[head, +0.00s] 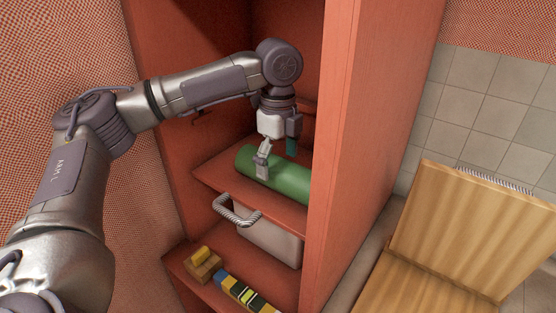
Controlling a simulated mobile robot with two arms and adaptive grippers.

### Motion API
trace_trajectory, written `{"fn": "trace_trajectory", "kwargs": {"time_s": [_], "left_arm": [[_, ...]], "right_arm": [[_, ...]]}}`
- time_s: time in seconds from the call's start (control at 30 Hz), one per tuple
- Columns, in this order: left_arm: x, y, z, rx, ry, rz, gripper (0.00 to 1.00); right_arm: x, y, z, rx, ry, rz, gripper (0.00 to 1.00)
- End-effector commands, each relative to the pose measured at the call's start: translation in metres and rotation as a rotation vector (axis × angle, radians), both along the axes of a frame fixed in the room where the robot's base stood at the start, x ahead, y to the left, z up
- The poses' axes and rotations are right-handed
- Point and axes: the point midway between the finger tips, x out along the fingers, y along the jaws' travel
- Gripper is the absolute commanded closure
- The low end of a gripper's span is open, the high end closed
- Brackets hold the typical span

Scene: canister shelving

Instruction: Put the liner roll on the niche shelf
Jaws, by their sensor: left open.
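The liner roll, a green cylinder (284,181), lies on its side on the niche shelf (215,176) inside the red cabinet. Its right end is hidden behind the cabinet's side panel. My left gripper (277,153) reaches down over the roll from above. One finger shows in front of the roll's near side and the other is further back, so the gripper is open around or just above it. I cannot tell whether the fingers touch the roll. My right gripper is not in view.
Below the shelf is a grey bin with a rope-like handle (237,211). A lower shelf holds a wooden block piece (203,264) and a row of coloured blocks (245,294). The cabinet's side panel (365,140) stands close on the right. A wooden chair-like piece (462,225) is beyond it.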

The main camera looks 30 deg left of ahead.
Motion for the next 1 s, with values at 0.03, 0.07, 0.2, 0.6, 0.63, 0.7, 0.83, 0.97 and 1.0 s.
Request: {"fn": "trace_trajectory", "kwargs": {"time_s": [0.03,0.07,0.2,0.6,0.63,0.7,0.83,0.97,1.0], "left_arm": [[0.0,0.0,0.0,0.0,0.0,0.0,0.07],[0.0,0.0,0.0,0.0,0.0,0.0,0.07],[0.0,0.0,0.007,0.0,-0.002,0.0,0.07],[0.0,0.0,0.091,0.0,-0.004,0.0,0.07],[0.0,0.0,0.096,0.002,-0.004,0.0,0.07],[0.0,0.0,0.107,0.001,-0.003,0.0,0.07],[0.0,0.0,0.119,0.001,-0.001,0.0,0.07],[0.0,0.0,0.123,0.001,0.0,0.0,0.07],[0.0,0.0,0.123,0.001,0.001,0.0,0.07]], "right_arm": [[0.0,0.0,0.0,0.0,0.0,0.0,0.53],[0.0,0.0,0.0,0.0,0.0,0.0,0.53],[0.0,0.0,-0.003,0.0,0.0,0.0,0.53],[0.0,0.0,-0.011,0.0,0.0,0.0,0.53],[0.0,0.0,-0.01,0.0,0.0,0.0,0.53],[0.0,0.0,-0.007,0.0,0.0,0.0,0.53],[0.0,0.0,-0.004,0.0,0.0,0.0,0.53],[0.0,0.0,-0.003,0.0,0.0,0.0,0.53],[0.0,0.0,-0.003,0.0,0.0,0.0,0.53]]}}
